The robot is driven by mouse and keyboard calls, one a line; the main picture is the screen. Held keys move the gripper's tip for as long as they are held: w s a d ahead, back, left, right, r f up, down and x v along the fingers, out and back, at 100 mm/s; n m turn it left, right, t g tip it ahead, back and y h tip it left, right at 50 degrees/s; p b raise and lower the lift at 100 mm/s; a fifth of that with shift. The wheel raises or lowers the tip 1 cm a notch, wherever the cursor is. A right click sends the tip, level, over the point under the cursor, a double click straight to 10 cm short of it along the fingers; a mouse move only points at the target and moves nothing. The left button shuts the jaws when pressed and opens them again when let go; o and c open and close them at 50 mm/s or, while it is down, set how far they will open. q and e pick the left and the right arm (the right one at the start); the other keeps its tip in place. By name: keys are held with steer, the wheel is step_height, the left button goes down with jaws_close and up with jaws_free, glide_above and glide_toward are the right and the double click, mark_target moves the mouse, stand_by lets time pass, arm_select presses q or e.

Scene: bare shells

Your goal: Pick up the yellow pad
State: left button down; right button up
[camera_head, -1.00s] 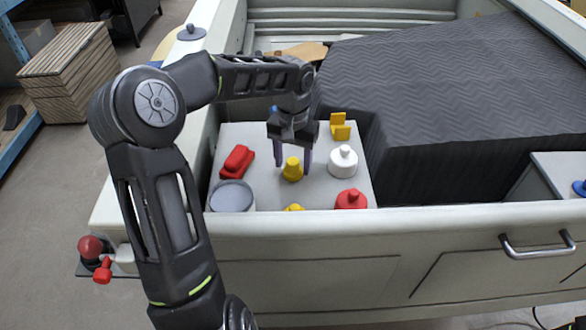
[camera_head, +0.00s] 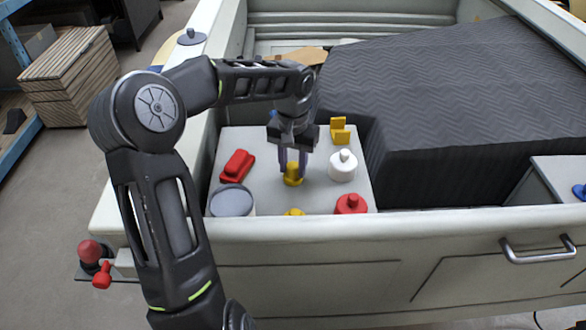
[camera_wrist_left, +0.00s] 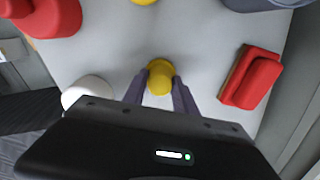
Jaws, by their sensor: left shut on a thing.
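My left gripper (camera_head: 293,168) points down at the light grey panel (camera_head: 322,196) and is shut on a small, round yellow pad (camera_head: 293,179). In the left wrist view, the yellow pad (camera_wrist_left: 161,69) sits between the dark fingers of the left gripper (camera_wrist_left: 160,84). The pad appears to be at the panel surface; I cannot tell whether it is clear of it. A second yellow piece (camera_head: 294,212) is partly hidden by the front wall, and a yellow bracket-shaped piece (camera_head: 340,131) stands at the back right. My right gripper is not in view.
A red block (camera_head: 236,166) lies left of the gripper, and a grey round lid (camera_head: 231,199) is at the front left. A white knobbed piece (camera_head: 343,166) is close on the right. A red knobbed piece (camera_head: 351,203) is near the front wall (camera_head: 420,226). A dark ridged block (camera_head: 450,100) rises to the right.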

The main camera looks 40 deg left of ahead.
mark_target(293, 165)
arm_select(q)
step_height(293, 165, up, 10)
steer(key=shift+f+b, duration=0.1)
steer(key=shift+b, duration=0.55)
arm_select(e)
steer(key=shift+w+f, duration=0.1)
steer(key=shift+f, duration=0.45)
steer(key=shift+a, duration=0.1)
